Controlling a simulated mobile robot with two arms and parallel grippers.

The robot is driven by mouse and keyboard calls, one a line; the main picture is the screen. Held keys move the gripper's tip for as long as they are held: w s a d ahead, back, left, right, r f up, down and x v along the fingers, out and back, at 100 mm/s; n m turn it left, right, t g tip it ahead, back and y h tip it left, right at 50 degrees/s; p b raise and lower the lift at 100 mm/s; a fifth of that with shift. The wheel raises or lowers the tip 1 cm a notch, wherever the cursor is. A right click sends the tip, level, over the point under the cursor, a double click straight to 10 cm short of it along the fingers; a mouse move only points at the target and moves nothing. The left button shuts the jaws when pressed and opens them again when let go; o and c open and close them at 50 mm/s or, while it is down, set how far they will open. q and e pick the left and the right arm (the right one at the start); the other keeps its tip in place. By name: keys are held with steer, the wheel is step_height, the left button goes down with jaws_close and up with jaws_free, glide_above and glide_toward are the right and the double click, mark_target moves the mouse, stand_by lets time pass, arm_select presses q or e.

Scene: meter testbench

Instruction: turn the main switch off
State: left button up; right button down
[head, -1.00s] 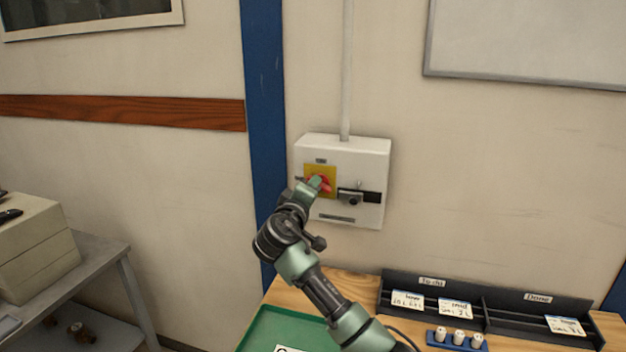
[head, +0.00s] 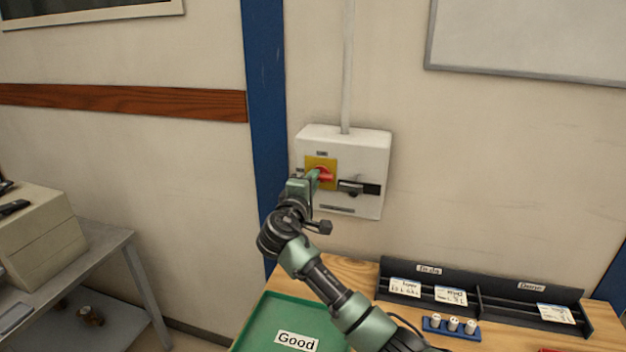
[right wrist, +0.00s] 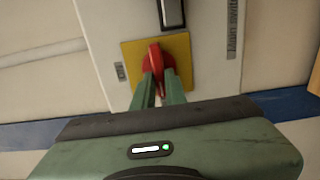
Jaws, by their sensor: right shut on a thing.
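The main switch is a red rotary handle (head: 325,174) on a yellow plate (head: 314,161), on the front of a white wall box (head: 362,150). In the right wrist view the red handle (right wrist: 155,58) shows on its yellow plate (right wrist: 181,45). My right gripper (head: 315,178) reaches the switch from the lower left. In the wrist view its two green fingers (right wrist: 160,88) are on either side of the handle's near part, shut on it. The fingers hide part of the handle. My left gripper is not in view.
Below are a wooden table (head: 352,270), a green tray (head: 262,325) labelled Good, a black card rack (head: 478,303) and a blue holder (head: 437,331). A grey bench (head: 95,245) stands at left.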

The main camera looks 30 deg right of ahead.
steer(key=c, duration=1.4)
jaws_free()
steer(key=shift+c, duration=0.2)
steer(key=b+v, duration=0.2)
steer(key=v, duration=0.5)
steer(key=shift+s+a+b, duration=0.2)
steer(key=shift+a+b, duration=0.15)
steer(key=shift+b, duration=0.05)
steer(key=shift+f, duration=0.15)
